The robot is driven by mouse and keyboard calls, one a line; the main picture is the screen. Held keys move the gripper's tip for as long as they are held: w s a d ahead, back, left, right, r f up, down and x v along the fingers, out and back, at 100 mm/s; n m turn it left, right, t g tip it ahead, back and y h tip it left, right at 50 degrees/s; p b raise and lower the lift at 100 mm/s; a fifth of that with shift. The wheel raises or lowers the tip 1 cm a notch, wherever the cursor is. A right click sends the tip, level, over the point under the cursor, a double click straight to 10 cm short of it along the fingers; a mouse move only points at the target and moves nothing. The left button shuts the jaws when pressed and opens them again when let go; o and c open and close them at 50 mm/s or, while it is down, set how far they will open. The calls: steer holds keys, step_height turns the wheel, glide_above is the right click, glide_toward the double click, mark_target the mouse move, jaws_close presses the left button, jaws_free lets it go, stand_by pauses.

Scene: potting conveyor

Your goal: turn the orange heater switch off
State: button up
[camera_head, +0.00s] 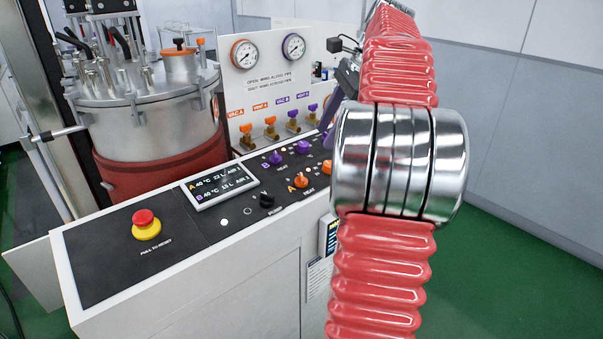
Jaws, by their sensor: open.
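An orange knob (300,180) stands on the black control panel, with an orange A beside it and a label that seems to read HEAT below. Its pointer direction is too small to tell. A second orange knob (327,167) sits to its right, partly hidden by my arm. My gripper (331,108) shows only in part behind my red-sleeved arm, above the panel's far right side and apart from the orange knobs. Its jaws are open, and I see nothing held. My arm hides most of it and the panel's right end.
A red emergency button (146,220), a display (220,186), a black knob (267,200) and purple knobs (275,158) share the panel. Behind stand a steel vessel (150,120), two gauges (245,55) and a row of valves (271,122). Green floor (500,270) lies free at right.

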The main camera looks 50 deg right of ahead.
mark_target(302, 176)
steer(key=x, duration=1.3)
steer(key=shift+w+a+f, duration=0.1)
steer(key=shift+w+f, duration=0.05)
steer(key=shift+f, duration=0.25)
steer(key=shift+c, duration=0.7)
